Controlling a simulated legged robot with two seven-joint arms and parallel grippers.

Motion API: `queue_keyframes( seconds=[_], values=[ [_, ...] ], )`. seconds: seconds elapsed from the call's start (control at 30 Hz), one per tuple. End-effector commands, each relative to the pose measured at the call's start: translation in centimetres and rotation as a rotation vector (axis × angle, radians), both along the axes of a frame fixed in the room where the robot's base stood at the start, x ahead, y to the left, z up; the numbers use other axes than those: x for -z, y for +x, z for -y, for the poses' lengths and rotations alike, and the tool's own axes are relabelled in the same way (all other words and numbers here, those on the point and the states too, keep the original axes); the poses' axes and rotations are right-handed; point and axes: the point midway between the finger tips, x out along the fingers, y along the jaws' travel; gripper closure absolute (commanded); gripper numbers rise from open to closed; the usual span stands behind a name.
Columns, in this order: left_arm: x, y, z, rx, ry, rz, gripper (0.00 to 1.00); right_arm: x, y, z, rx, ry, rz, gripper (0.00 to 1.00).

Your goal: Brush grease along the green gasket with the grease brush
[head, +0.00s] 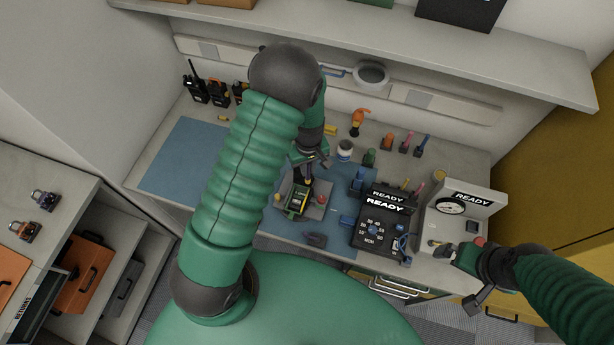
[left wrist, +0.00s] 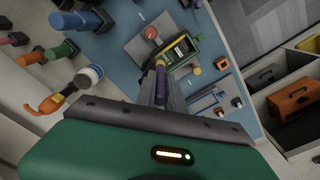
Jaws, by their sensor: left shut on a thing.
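My left gripper (head: 309,163) hangs just above and behind an open green-edged radio (head: 297,200) on a grey fixture. In the left wrist view, the gripper (left wrist: 161,88) is shut on a slim purple-handled tool, which I take to be the grease brush (left wrist: 160,80). Its tip points toward the near edge of the radio (left wrist: 182,50); I cannot tell whether it touches. The green gasket appears as the rim around the radio's dark inside.
The fixture (head: 321,212) stands on a blue mat (head: 184,160), which is mostly bare at left. A black READY tester (head: 377,228) and a gauge box (head: 462,210) stand at right. Coloured-handled tools, including an orange one (head: 358,122), stand behind. A shelf (head: 400,45) overhangs the back.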

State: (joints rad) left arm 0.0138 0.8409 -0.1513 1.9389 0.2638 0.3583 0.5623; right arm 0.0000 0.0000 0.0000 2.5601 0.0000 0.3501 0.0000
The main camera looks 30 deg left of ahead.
Motion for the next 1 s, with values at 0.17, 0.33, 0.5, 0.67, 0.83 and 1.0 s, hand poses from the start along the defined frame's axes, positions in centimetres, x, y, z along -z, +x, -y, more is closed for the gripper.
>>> queue_keyframes(
  seconds=[0.17,0.33,0.5,0.67,0.83,1.0],
  values=[
    [0.0,0.0,0.0,0.0,0.0,0.0,1.0,0.0,0.0,0.0,0.0,0.0,0.0,0.0],
    [0.0,-0.3,0.1,0.0,-0.001,-0.001,1.0,-0.2,0.0,0.0,0.0,0.0,0.0,0.0],
    [0.5,-4.5,1.1,-0.003,-0.009,-0.007,1.0,-1.9,0.0,0.0,0.0,0.0,0.0,0.0],
    [1.4,-6.5,1.6,0.0,-0.004,-0.003,1.0,-1.9,0.0,0.0,0.0,0.0,0.0,0.0],
    [3.1,-6.4,1.6,0.0,-0.004,-0.003,1.0,-0.4,0.0,0.0,0.0,0.0,0.0,0.0],
    [5.5,-6.4,1.6,0.0,-0.005,-0.004,1.0,1.6,0.0,0.0,0.0,0.0,0.0,0.0]
  ],
)
